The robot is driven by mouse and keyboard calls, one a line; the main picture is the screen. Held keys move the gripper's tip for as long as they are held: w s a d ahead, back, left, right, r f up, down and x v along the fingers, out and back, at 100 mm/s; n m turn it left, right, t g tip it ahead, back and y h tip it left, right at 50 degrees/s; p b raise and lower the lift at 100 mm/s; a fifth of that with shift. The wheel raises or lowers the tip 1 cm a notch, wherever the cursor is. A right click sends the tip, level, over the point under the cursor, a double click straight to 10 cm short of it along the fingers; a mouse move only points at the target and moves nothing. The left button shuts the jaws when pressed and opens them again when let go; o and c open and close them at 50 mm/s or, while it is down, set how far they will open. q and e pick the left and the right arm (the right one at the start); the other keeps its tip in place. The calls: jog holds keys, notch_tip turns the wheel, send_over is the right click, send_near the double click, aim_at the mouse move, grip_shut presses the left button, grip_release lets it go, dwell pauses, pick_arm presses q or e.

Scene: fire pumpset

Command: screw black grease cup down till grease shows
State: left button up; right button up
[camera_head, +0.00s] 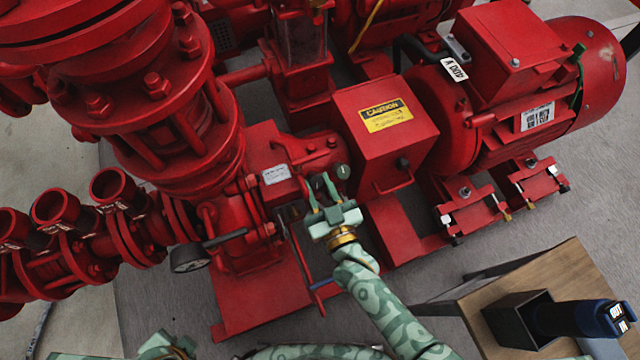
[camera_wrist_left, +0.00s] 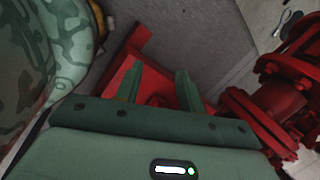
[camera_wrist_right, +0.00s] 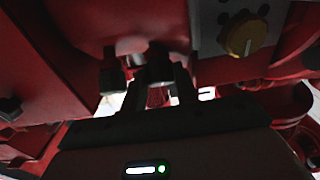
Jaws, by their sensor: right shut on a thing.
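My right gripper (camera_head: 320,184) reaches up to the red pump's bearing housing, left of the red coupling guard. In the right wrist view its fingers (camera_wrist_right: 160,90) are shut on a dark, short cylindrical cup (camera_wrist_right: 160,64), which I take as the black grease cup. The head view mostly hides this cup behind the fingers. A second dark round cap (camera_head: 343,171) with a white mark is just right of the fingers. No grease can be made out. My left gripper (camera_wrist_left: 158,85) is open and empty above a red base plate; the head view shows only part of it at the bottom left.
The red coupling guard (camera_head: 385,135) with a yellow caution label stands close to my right gripper. A pressure gauge (camera_head: 188,258) sticks out at left.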

pick_arm(q)
jog(key=shift+w, duration=0.1)
jog(key=shift+d, duration=0.1)
pick_arm(e)
jog(key=o, duration=0.7)
pick_arm(q)
jog(key=shift+r, duration=0.15)
pick_arm(e)
jog(key=shift+s, duration=0.1)
